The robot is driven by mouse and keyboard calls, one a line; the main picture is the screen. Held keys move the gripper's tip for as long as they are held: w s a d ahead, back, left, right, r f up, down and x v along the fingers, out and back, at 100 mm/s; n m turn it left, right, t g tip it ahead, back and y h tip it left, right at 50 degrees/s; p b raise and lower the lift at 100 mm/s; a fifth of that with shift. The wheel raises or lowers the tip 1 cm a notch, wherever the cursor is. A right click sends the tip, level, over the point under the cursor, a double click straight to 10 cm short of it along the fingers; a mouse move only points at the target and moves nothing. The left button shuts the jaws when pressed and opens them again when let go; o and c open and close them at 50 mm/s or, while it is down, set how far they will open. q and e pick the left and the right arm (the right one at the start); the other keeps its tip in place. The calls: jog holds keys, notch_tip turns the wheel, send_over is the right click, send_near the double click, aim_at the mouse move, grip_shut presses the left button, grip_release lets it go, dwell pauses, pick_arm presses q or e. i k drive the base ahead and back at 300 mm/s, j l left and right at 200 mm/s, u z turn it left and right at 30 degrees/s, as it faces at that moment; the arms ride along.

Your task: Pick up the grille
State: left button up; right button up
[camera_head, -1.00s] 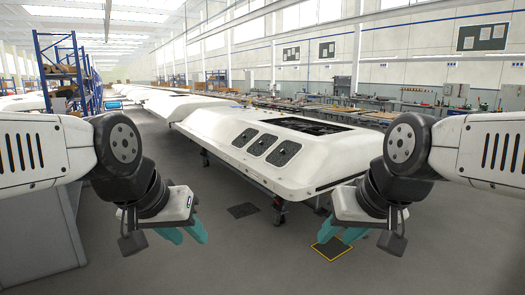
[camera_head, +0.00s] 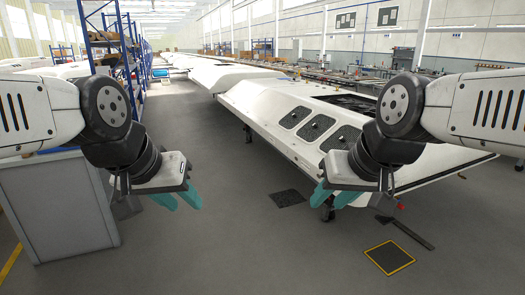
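A dark, flat, grille-like square panel (camera_head: 288,198) lies on the floor between my two grippers, in front of the white housing. A second dark square with a yellow border (camera_head: 389,257) lies on the floor at the lower right. Several dark mesh grilles (camera_head: 318,128) are set in the sloped side of the long white housing (camera_head: 270,105). I cannot tell which one is the grille meant. My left gripper (camera_head: 180,201) is open, empty and apart from all of them. My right gripper (camera_head: 334,199) is open and empty, and it covers part of the housing's lower edge.
A grey cabinet (camera_head: 60,210) stands at the left. Blue shelving (camera_head: 110,45) is behind it. A dark strip (camera_head: 412,235) lies on the floor at the right. Workbenches line the right wall.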

aim_at(315, 126)
jog(key=i+l+u, duration=0.15)
jog(key=i+u, duration=0.25)
jog(key=i, duration=1.6)
jog(key=i+l+z, duration=0.15)
jog(key=i+z, duration=0.35)
jog(key=i+j+z, duration=0.15)
jog(key=i+z, duration=0.3)
jog(key=i, duration=0.2)
jog(key=i+j+z, duration=0.3)
jog(key=i+z, duration=0.2)
jog(key=i+j+z, duration=0.1)
jog(key=i+z, duration=0.4)
jog(key=i, duration=0.25)
